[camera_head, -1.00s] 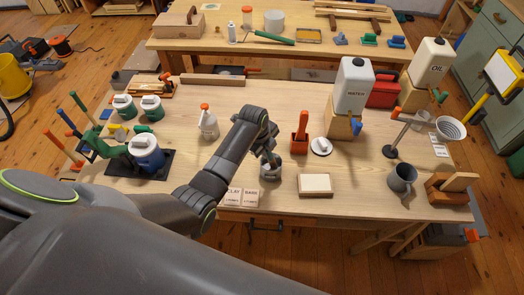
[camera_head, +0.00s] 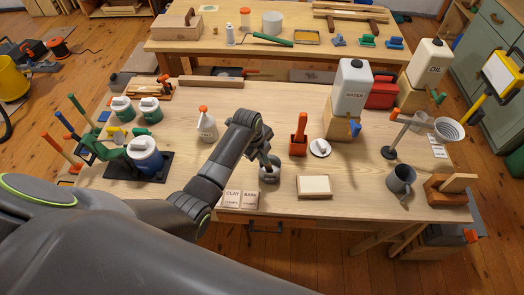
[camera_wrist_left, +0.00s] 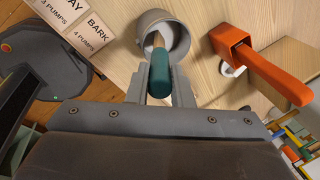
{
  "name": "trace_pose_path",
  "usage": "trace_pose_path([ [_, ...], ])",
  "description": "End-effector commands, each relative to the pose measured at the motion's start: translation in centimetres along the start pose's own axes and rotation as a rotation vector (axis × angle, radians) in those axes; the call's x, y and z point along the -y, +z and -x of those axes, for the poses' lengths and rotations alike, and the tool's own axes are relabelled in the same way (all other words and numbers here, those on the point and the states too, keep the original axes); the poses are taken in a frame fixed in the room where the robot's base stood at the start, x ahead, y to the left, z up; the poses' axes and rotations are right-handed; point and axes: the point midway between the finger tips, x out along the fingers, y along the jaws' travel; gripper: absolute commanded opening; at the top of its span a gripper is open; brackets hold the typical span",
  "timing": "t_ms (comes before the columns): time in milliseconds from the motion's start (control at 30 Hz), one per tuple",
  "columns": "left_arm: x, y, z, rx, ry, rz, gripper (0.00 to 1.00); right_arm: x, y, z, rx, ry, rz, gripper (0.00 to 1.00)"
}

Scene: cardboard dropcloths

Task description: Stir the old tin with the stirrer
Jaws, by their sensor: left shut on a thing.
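The old tin (camera_head: 270,174) is a small grey open can standing on the wooden table near its front edge. It also shows in the wrist view (camera_wrist_left: 178,41) with its open mouth facing me. My left gripper (camera_head: 266,157) is over the tin, and in the wrist view (camera_wrist_left: 158,88) its fingers are shut on the stirrer's teal handle (camera_wrist_left: 159,75). The stirrer's pale shaft goes down into the tin's mouth, tilted. Its lower end and the tin's contents are hidden. My right gripper is in neither view.
A pale block (camera_head: 314,185) lies at front right, and clay and bark cards (camera_head: 240,199) at front left.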

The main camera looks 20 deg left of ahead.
Motion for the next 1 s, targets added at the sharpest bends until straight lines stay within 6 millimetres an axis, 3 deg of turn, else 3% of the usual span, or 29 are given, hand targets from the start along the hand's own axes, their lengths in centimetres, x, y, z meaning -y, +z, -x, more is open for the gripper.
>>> trace_pose_path([
  [267,0.4,0.0,0.9,0.001,-0.003,-0.001,0.0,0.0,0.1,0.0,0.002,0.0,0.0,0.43],
  [1000,1.8,-0.3,6.7,0.002,-0.003,-0.001,0.0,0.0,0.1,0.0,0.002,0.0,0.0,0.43],
])
